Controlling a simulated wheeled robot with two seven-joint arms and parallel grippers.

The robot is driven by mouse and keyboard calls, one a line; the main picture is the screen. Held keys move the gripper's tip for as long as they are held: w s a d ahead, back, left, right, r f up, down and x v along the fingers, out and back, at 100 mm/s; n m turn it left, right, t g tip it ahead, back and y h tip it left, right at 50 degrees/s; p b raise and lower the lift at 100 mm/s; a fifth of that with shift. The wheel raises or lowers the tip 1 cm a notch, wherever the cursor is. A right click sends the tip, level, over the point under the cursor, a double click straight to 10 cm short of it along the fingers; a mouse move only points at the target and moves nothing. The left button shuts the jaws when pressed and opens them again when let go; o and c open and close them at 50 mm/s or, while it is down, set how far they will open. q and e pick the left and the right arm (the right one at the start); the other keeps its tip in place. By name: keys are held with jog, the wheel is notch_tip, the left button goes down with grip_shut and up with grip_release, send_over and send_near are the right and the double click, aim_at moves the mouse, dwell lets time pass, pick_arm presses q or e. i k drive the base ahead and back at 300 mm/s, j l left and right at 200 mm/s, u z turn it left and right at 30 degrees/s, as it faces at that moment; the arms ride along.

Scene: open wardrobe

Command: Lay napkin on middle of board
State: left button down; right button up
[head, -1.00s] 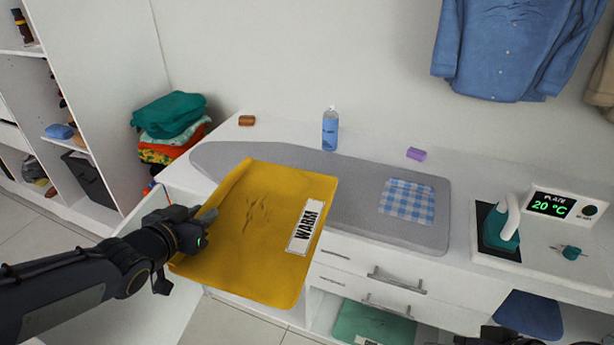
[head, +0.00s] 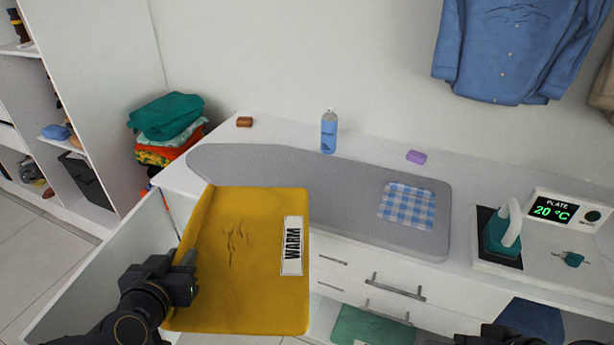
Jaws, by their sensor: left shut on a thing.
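A yellow cloth (head: 235,285) with a white tag reading "WARM" is held by my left gripper (head: 186,278), which is shut on its left edge. The cloth hangs in front of the board's left part and hides some of the front. A blue-and-white checked cloth, napkin-like (head: 407,206), lies flat on the right part of the grey ironing board (head: 310,185). The middle of the board is bare. A dark part of my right gripper (head: 490,337) shows at the bottom edge; its fingers cannot be made out.
A blue spray bottle (head: 328,132), a brown block (head: 244,122) and a purple block (head: 416,157) stand behind the board. Folded clothes (head: 168,130) are stacked at left.

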aim_at(304, 179)
jog(key=i+l, duration=0.2)
jog(key=i, duration=0.2)
jog(key=i+l, duration=0.25)
jog(key=i, duration=0.2)
